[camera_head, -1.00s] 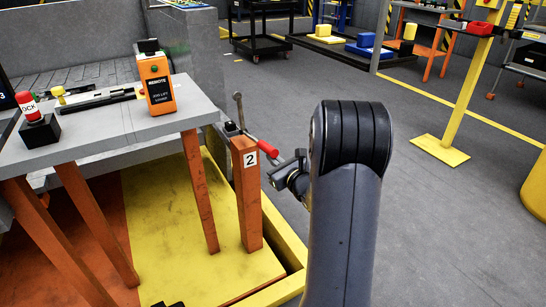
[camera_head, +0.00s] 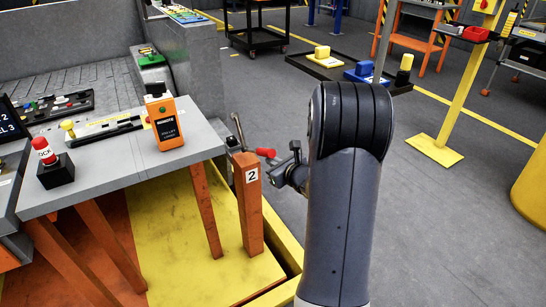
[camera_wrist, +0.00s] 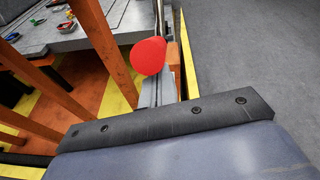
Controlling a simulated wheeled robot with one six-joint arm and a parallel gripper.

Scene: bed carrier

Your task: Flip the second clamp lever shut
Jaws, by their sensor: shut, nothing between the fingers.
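The second clamp stands on an orange post (camera_head: 249,205) marked 2. Its lever has a red grip (camera_head: 265,153) that sticks out to the right of the post top, roughly level. The wrist view shows the red grip (camera_wrist: 149,57) end-on, close ahead, beyond a dark bolted bar. Whether gripper and grip touch, I cannot tell.
A grey table (camera_head: 95,172) with an orange remote (camera_head: 166,122) and a red-topped button (camera_head: 49,160) stands left of the post. A yellow edge (camera_head: 284,225) runs beside the post. Open grey floor lies to the right, with a yellow stand (camera_head: 452,100) farther back.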

